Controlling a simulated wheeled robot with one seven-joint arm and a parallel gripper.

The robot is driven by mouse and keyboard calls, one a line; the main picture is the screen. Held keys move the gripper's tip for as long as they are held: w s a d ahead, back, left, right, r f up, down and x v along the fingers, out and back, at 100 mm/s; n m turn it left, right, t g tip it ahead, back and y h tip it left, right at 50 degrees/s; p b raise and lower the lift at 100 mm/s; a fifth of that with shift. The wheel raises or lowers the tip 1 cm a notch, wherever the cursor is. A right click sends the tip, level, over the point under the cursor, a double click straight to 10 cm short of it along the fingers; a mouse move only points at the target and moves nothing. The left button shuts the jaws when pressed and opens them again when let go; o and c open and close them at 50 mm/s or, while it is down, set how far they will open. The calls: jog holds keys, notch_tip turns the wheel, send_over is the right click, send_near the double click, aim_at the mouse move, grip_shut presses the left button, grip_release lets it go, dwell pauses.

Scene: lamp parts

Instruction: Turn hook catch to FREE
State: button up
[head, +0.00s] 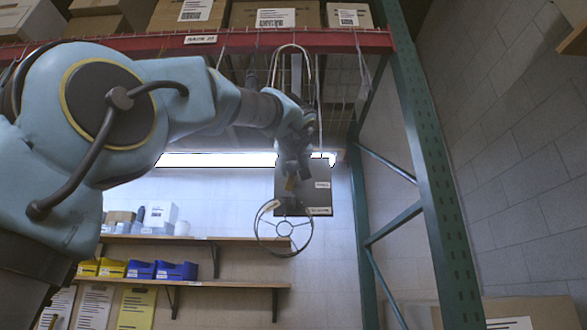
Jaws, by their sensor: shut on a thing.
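A dark panel (318,198) hangs below the red rack beam, with two small white labels on its right side that are too small to read. My gripper (291,182) is in front of the panel's left half, pointing down. Its jaws are closed at a small tan piece, which looks like the hook catch (290,185); the jaws hide most of it, and I cannot tell which way it is turned. A round wire ring with spokes (283,228) hangs just below the panel. A pale hook-shaped loop (292,46) rises over the beam above my wrist.
The red beam (130,45) carries cardboard boxes (190,14). A green rack post (430,150) with braces stands to the right. Shelves (190,283) with blue bins (176,271) and yellow bins (112,268) are on the back wall. Thin cords hang near the panel.

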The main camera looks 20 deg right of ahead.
grip_shut()
jog(key=m, duration=0.4)
jog(key=shift+b, duration=0.3)
jog(key=m, duration=0.5)
jog(key=m+p, duration=0.1)
jog(key=m, duration=0.3)
jog(key=shift+d+m, duration=0.1)
jog(key=shift+m, duration=0.3)
jog(key=shift+s+f+m+p, duration=0.1)
jog(key=shift+m+p, duration=0.35)
jog(key=shift+m, duration=1.65)
